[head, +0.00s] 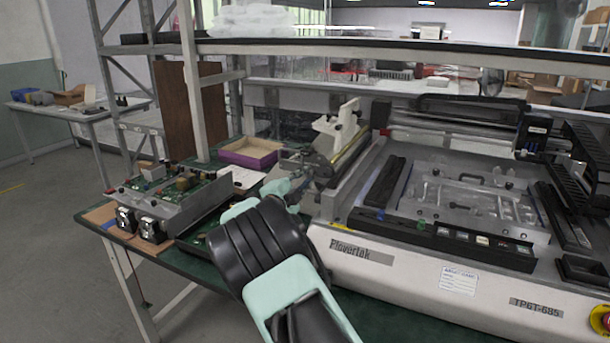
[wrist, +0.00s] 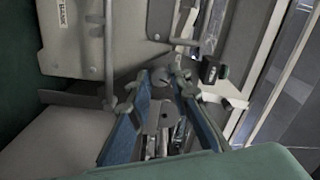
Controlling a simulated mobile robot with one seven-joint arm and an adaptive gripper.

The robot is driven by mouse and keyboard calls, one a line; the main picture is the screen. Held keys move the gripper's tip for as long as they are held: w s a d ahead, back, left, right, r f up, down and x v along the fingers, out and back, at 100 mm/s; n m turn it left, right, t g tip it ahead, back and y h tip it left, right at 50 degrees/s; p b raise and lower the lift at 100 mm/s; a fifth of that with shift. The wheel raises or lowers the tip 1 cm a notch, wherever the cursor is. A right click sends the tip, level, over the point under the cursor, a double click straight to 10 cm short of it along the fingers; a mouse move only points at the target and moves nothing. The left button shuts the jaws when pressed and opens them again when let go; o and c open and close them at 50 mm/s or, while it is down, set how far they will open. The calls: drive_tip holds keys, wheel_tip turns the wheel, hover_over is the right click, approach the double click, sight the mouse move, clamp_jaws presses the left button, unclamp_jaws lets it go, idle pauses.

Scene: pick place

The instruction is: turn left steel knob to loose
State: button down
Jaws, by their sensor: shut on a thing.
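My gripper (head: 287,187) reaches over the left end of the bench machine in the head view. In the wrist view my gripper (wrist: 162,84) has its two blue-sided fingers on either side of a small grey steel part (wrist: 153,97), which appears to be the left steel knob. The fingers are shut on it. Most of the knob is hidden by the fingers and its shape is hard to make out. In the head view my arm and fingers cover the place where it sits.
The white machine (head: 400,272) fills the right side of the bench. Circuit boards on a metal frame (head: 190,203) stand at the left. A purple-edged box (head: 249,154) sits behind. A pale bracket (head: 338,127) rises close beyond my gripper.

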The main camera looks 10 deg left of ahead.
drive_tip(key=c, duration=1.8)
unclamp_jaws()
drive_tip(key=v, duration=1.2)
drive_tip(key=shift+o, duration=0.2)
